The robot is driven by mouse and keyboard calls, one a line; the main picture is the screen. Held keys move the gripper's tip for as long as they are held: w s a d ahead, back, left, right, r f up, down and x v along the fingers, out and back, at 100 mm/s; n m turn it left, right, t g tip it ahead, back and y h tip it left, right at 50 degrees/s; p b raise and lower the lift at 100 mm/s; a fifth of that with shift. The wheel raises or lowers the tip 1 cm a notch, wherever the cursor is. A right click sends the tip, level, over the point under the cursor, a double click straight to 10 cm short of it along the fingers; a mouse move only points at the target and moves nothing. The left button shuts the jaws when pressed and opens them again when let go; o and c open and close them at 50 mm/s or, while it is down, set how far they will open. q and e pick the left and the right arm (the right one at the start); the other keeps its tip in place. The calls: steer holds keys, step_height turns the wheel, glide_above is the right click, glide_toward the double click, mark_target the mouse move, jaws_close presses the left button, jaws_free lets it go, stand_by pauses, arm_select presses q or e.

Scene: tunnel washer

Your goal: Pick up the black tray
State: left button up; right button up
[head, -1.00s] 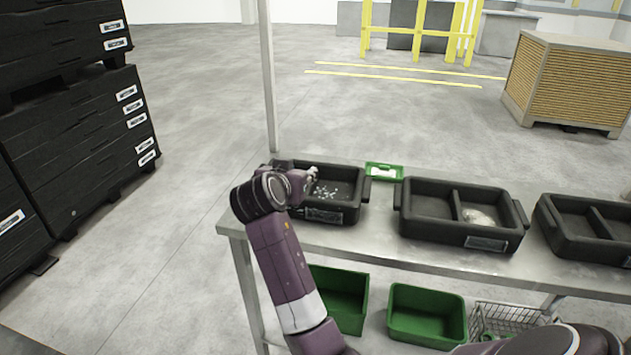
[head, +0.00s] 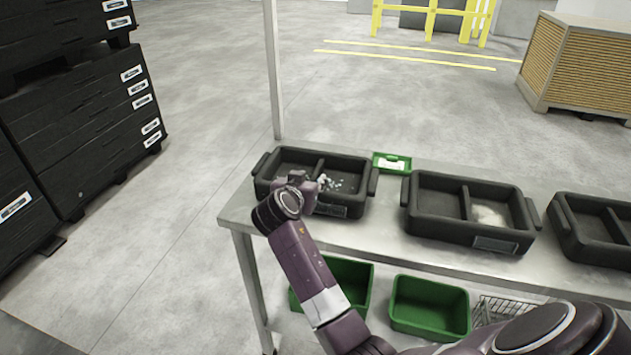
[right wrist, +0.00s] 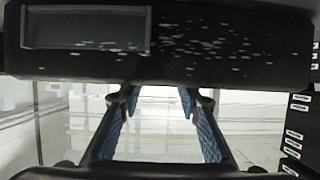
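Three black two-compartment trays stand in a row on the metal table. The left black tray (head: 357,163) has small white bits in its right compartment. My right gripper (head: 320,182) is over this tray's near side, close to the divider, and hides part of the near wall. In the right wrist view, the fingers (right wrist: 160,98) are apart with nothing between them. A black tray wall (right wrist: 225,40) with a label holder fills the top of that view; contact cannot be told. The middle black tray (head: 437,190) holds a whitish heap. The right black tray (head: 577,215) is partly cut off. My left gripper is not in view.
A small green tray (head: 392,160) sits between the left and middle trays on the metal table (head: 390,243). Green bins (head: 430,306) and a wire basket (head: 490,308) are below. A table post (head: 273,70) rises behind the left tray. Black stacked crates (head: 85,135) stand left.

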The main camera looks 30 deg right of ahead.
mark_target(315, 174)
steer(key=shift+p+x, duration=0.6)
steer(key=shift+x, duration=2.2)
steer(key=shift+r, duration=0.1)
jaws_close()
